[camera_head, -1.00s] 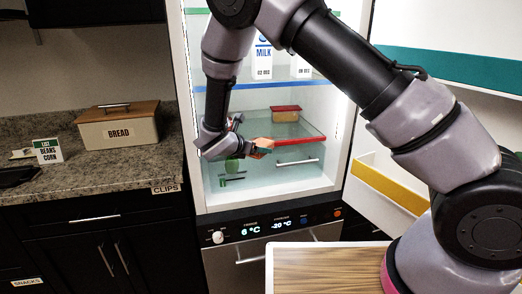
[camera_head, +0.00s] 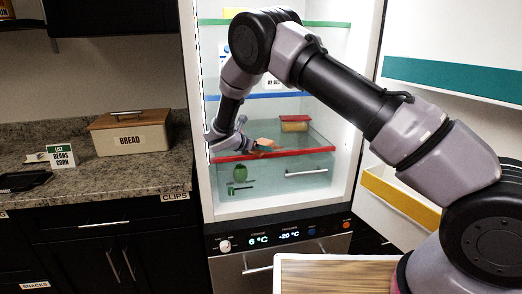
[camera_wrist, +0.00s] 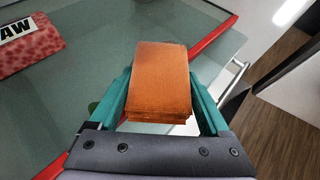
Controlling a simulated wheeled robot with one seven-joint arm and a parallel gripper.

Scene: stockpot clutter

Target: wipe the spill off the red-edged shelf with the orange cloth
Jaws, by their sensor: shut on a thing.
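My gripper (camera_head: 259,148) is shut on the folded orange cloth (camera_wrist: 160,75), which sits between its teal fingers in the wrist view. In the head view the cloth (camera_head: 264,142) shows small, just above and behind the front edge of the red-edged shelf (camera_head: 310,151). The wrist view looks down on the shelf's glass (camera_wrist: 110,35), with its red edge (camera_wrist: 215,38) passing beneath the cloth and gripper. I cannot tell whether the cloth touches the glass. I cannot make out the spill; the cloth and gripper hide part of the shelf.
A green item (camera_head: 240,173) lies below the shelf. A blue-edged shelf (camera_head: 290,95) is above. The open fridge door (camera_head: 400,196) stands right.

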